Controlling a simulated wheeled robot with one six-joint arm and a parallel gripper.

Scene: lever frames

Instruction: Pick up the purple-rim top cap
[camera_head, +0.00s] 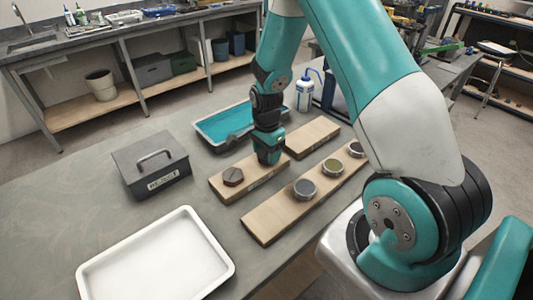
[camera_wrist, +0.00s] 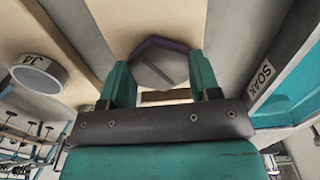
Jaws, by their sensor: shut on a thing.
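The purple-rim top cap (camera_wrist: 160,62) is a grey, many-sided cap with a purple edge. In the wrist view it sits between the two teal fingers of my gripper (camera_wrist: 160,82), which is shut on it. In the head view my gripper (camera_head: 268,158) points down at the back wooden board (camera_head: 222,192), and the cap is hidden behind it. I cannot tell whether the cap touches the board. A dark reddish-brown cap (camera_head: 233,176) sits on the same board, left of my gripper.
The front board (camera_head: 262,226) carries round jars, including a grey-topped one (camera_head: 305,188) and an olive-topped one (camera_head: 332,167). A grey REJECT box (camera_head: 150,165) stands left. A blue-filled tray (camera_head: 226,124) lies behind, a white tray (camera_head: 155,262) in front. A wash bottle (camera_head: 304,94) stands at the back.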

